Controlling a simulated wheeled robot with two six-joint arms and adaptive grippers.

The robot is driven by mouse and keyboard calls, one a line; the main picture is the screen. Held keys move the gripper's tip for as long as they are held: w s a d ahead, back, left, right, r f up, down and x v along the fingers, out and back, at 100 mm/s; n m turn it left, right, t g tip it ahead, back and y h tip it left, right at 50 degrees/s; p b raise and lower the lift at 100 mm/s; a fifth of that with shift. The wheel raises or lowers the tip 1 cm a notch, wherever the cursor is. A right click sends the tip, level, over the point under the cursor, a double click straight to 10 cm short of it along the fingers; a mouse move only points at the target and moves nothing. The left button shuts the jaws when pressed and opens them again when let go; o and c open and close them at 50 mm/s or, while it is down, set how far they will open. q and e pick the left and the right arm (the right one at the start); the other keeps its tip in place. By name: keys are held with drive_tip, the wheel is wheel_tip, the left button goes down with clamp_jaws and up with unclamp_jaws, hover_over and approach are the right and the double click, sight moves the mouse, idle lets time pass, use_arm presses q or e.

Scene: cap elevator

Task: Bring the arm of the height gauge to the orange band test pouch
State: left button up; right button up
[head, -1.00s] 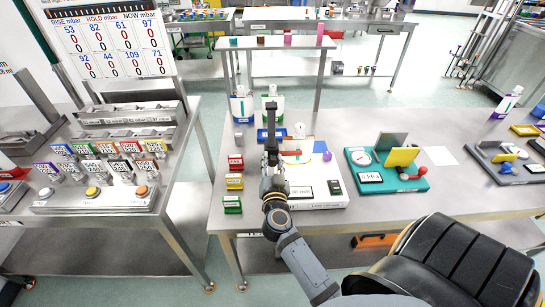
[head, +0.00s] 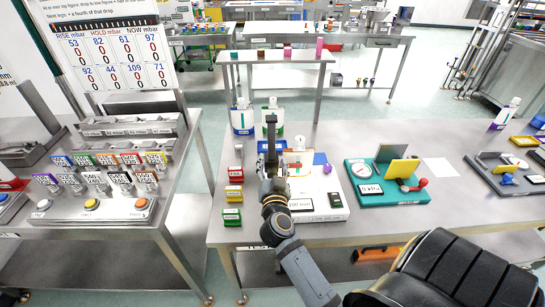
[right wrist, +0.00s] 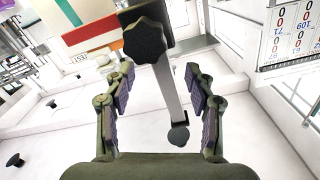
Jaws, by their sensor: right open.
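In the right wrist view, a black lobed knob (right wrist: 145,41) and a grey metal bar (right wrist: 170,95) with a rounded dark end lie between the open fingers of my right gripper (right wrist: 158,68). They look like part of the height gauge. The fingers stand apart on either side, with no clear grip on it. Behind the knob is a panel with green, white and orange-red bands (right wrist: 95,27), perhaps the test pouch. In the head view, my right gripper (head: 271,152) is over the white base unit (head: 317,203), and a pale panel with orange (head: 298,158) stands just right of it. My left gripper is not visible.
Two pouches (head: 243,121) stand behind the gripper. A teal fixture (head: 395,190) with a dial stands to the right. Bare bench (head: 330,130) shows behind.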

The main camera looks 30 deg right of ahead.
wheel_tip(320, 180, up, 6)
drive_tip(key=shift+f, duration=0.1)
idle(1.3)
